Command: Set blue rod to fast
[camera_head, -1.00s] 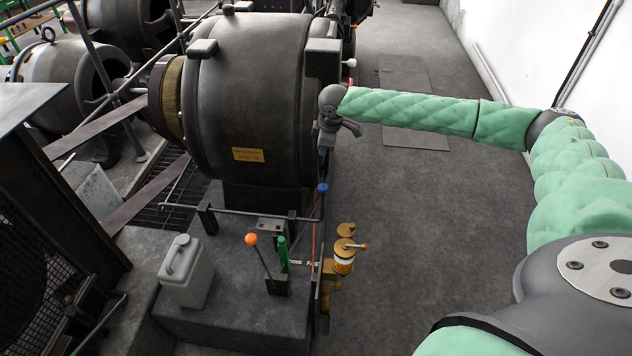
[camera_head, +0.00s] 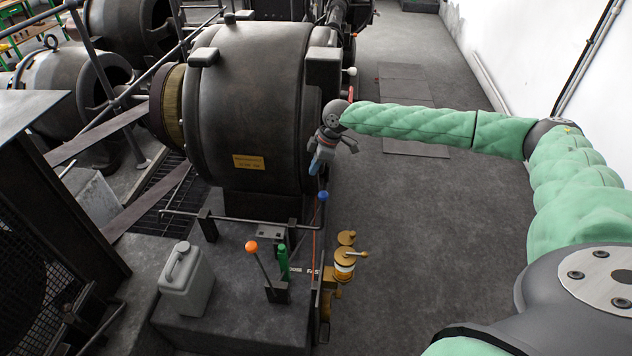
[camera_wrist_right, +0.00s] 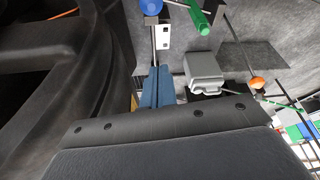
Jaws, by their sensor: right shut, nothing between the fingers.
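The blue knob (camera_head: 323,196) tops a short upright rod at the right end of a thin horizontal bar (camera_head: 240,216), in front of the large dark dynamo (camera_head: 245,110). In the right wrist view the blue knob (camera_wrist_right: 151,6) is at the top edge, beyond the fingertips. My right gripper (camera_head: 315,170) is shut and empty, just above the knob beside the dynamo's right face. Its blue fingers, seen in the wrist view (camera_wrist_right: 157,85), lie together and appear apart from the knob. My left gripper is out of view.
An orange-knobbed lever (camera_head: 252,247), a green handle (camera_head: 283,262) and a grey canister (camera_head: 186,280) stand on the plinth. A brass fitting (camera_head: 345,264) is at its right edge. The floor to the right (camera_head: 420,230) is clear.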

